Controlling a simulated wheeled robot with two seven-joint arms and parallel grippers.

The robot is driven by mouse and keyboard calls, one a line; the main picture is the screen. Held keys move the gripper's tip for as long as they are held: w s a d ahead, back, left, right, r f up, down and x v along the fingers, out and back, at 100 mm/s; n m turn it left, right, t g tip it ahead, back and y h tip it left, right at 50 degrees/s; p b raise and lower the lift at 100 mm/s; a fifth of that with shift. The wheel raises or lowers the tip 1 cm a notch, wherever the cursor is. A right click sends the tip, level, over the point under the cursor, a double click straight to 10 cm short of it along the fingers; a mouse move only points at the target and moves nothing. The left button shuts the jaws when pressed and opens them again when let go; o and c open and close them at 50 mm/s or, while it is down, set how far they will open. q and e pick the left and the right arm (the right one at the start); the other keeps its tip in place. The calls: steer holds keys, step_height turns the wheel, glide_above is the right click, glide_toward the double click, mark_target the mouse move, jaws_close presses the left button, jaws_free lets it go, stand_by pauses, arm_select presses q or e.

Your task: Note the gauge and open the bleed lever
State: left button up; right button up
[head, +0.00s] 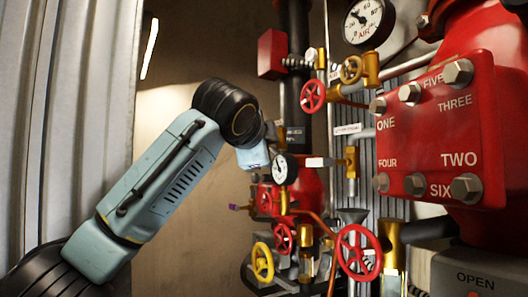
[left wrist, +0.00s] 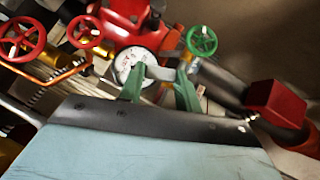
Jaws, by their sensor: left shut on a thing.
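My left gripper (head: 268,146) reaches in from the left beside the small white dial gauge (head: 285,168). In the left wrist view its green fingers (left wrist: 160,78) are shut on a short pale metal bar (left wrist: 160,72) just right of the gauge (left wrist: 130,65). The bar may be the bleed lever; its full shape is hidden in the head view by my gripper. The small gauge's needle is too small to read. A larger gauge marked AIR (head: 363,20) is at the top. My right gripper is not in view.
Red handwheels (head: 358,252) and a yellow handwheel (head: 262,262) crowd the pipes below and right. A green handwheel (left wrist: 202,40) is close to my fingers. A red bolted plate (head: 430,130) stands at right. A corrugated wall (head: 75,110) is at left.

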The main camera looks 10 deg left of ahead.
arm_select(q)
steer(key=o, duration=1)
steer(key=shift+c, duration=0.2)
steer(key=b+v, duration=0.4)
steer(key=v, duration=0.9)
steer(key=shift+s+b, duration=0.15)
steer(key=shift+b, duration=0.15)
steer(key=shift+r, duration=0.1)
